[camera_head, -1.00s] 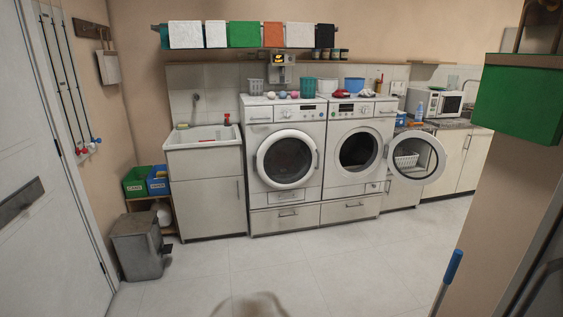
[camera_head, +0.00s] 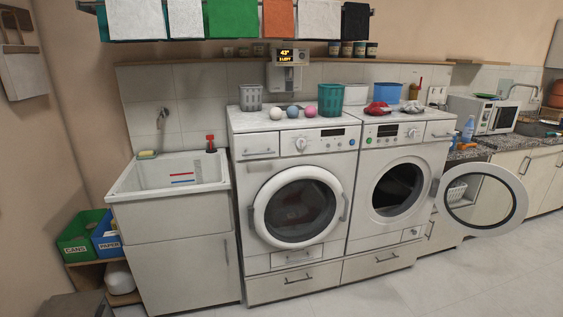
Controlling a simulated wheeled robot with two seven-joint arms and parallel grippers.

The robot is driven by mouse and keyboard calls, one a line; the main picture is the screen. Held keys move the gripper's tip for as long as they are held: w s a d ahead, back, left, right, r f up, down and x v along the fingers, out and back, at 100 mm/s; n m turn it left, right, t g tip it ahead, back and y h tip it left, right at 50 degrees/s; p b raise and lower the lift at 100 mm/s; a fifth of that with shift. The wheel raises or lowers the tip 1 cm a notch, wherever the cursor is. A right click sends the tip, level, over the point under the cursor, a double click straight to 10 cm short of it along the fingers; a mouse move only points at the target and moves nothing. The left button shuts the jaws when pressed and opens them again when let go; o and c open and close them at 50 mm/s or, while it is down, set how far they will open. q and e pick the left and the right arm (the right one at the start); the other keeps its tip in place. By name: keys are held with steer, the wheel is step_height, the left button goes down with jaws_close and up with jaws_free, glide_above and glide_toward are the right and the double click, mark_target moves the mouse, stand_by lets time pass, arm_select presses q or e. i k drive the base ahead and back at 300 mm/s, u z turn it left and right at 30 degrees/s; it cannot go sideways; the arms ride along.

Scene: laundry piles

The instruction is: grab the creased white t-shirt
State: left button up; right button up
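A small crumpled whitish cloth (camera_head: 412,107) lies on top of the right machine, beside a crumpled red cloth (camera_head: 378,108). It may be the creased white t-shirt, but it is too small to tell. White cloths hang flat from the rack above, at the left (camera_head: 137,20), beside that (camera_head: 185,18) and toward the right (camera_head: 318,19). Neither of my grippers is in view.
The left machine (camera_head: 258,258) has its round door shut. The right machine (camera_head: 375,240) has its round door (camera_head: 514,205) swung open to the right. A sink (camera_head: 120,190) stands at the left, bins (camera_head: 75,240) beside it. Floor shows at lower right.

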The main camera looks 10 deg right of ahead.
mark_target(412, 106)
steer(key=i, duration=1.5)
steer(key=z, duration=2.6)
steer(key=i, duration=2.1)
steer(key=u, duration=1.8)
